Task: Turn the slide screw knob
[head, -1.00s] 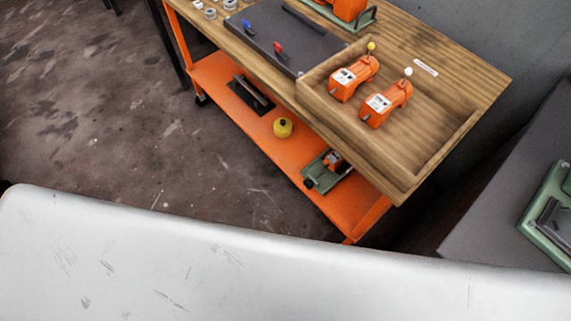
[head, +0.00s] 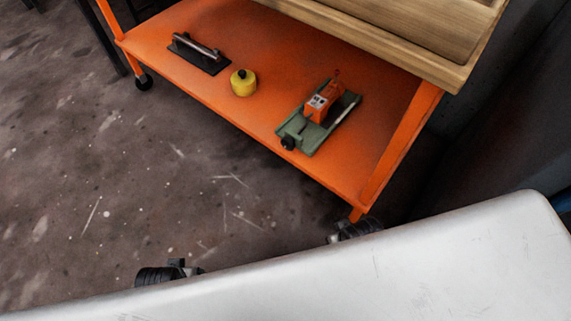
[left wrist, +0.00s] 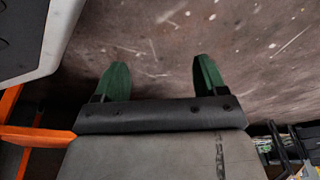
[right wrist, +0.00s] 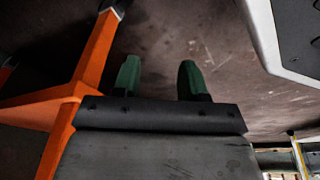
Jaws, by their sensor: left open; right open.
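A green slide base (head: 333,122) with an orange unit (head: 321,104) on it sits on the orange lower shelf in the head view. Its black knob (head: 289,142) is at the near left end, close to the shelf's front edge. My left gripper (left wrist: 158,80) is open and empty over the floor in the left wrist view. My right gripper (right wrist: 158,80) is open and empty in the right wrist view, near an orange cart leg. The slide and knob show in neither wrist view. Black parts of my arms peek over my white body in the head view; their fingertips are hidden.
The orange shelf (head: 222,85) also bears a yellow round object (head: 243,83) and a black plate with a metal handle (head: 200,53). A wooden tray (head: 385,45) overhangs its far right. An orange leg (head: 398,147) stands at the right. The floor in front is clear.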

